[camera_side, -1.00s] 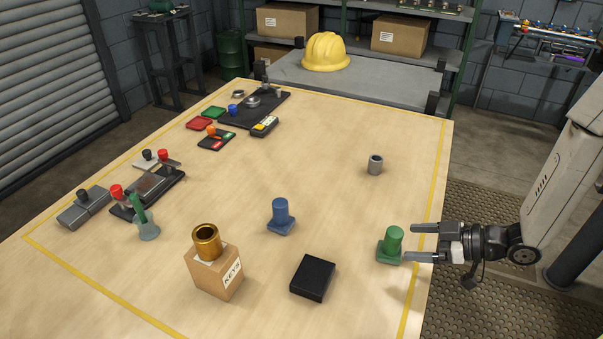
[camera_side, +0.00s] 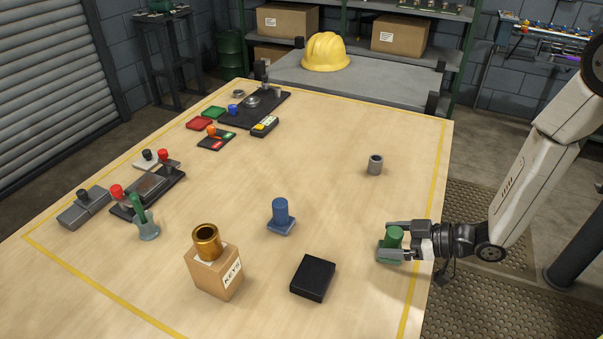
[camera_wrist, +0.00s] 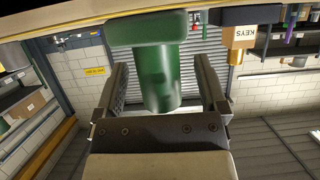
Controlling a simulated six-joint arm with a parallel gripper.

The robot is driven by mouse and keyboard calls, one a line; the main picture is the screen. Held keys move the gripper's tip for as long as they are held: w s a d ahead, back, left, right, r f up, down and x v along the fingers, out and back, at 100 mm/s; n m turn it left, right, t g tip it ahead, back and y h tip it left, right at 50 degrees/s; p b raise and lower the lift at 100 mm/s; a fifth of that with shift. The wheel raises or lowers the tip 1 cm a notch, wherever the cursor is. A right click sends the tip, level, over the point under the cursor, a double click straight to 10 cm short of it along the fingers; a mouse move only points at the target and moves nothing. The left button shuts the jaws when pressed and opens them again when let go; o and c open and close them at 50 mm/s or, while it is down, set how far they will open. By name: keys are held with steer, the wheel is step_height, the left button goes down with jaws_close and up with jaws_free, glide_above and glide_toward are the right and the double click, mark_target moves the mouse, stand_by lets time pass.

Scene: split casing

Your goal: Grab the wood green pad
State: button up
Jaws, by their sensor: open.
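The green pad (camera_side: 393,237) is a short green cylinder on a square green base. It stands upright on the wooden table (camera_side: 340,190) near the right edge, just over the yellow line. My gripper (camera_side: 392,239) is level with it, with one finger on either side of the cylinder. In the wrist view the green pad (camera_wrist: 160,75) stands between the two open fingers, with a visible gap on each side. The near finger hides part of the pad in the side view.
A blue pad (camera_side: 280,215) and a flat black block (camera_side: 313,278) stand left of the green one. A KEYS box (camera_side: 215,272) with a brass ring (camera_side: 206,241) is farther left. A small grey cylinder (camera_side: 375,165) stands behind. The table between them is clear.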

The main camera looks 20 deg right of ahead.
mark_target(396, 232)
jaws_close()
steer(key=shift+r, duration=0.15)
steer(key=shift+r, duration=4.85)
